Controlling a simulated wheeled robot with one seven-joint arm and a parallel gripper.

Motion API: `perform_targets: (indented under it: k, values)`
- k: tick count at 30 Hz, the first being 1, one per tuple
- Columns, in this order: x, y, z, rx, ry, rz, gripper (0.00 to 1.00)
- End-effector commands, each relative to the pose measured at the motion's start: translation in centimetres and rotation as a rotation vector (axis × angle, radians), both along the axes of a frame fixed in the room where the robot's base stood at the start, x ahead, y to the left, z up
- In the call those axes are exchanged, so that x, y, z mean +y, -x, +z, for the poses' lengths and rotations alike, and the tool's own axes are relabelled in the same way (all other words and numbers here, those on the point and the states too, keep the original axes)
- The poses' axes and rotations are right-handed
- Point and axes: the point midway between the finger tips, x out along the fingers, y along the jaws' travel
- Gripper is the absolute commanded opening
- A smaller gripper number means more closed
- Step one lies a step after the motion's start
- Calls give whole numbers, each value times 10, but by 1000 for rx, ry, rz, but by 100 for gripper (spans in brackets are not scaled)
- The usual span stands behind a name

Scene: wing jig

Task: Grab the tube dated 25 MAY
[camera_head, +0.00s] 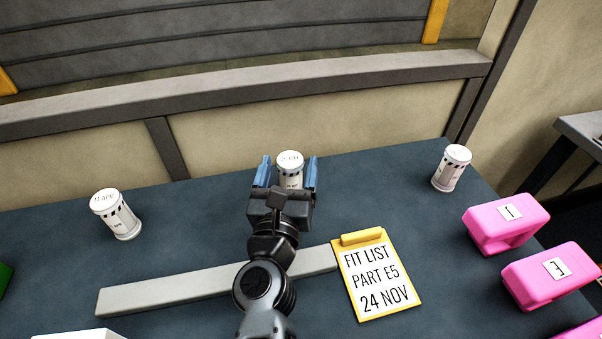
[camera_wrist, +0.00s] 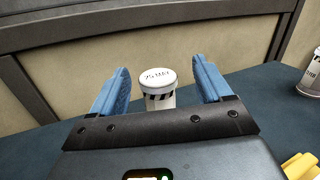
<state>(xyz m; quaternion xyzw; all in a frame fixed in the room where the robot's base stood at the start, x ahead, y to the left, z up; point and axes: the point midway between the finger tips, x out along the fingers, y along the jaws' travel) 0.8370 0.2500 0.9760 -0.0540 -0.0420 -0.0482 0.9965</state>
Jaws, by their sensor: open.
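A white tube (camera_head: 290,170) with dark marks stands upright on the dark table, between the blue fingers of my gripper (camera_head: 286,174). In the wrist view the lid of this tube (camera_wrist: 158,88) reads 25 MAY. My gripper (camera_wrist: 160,92) is open, with a finger on each side of the tube and a gap on both sides. A second white tube (camera_head: 116,215) stands at the left; its lid seems to read 11 APR. A third white tube (camera_head: 451,168) stands at the right; its lid text is too small to read. The lower part of the middle tube is hidden by my gripper.
A long pale bar (camera_head: 170,290) lies across the table under my arm. Pink blocks (camera_head: 506,222) stand at the right. A grey ledge (camera_head: 240,88) runs behind the table.

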Motion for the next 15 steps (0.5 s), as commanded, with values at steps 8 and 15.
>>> perform_targets:
  k: [8, 15]
  values:
    - [15, 7, -39, 83, -117, 21, 78]
    - [13, -9, -38, 81, -113, 20, 78]
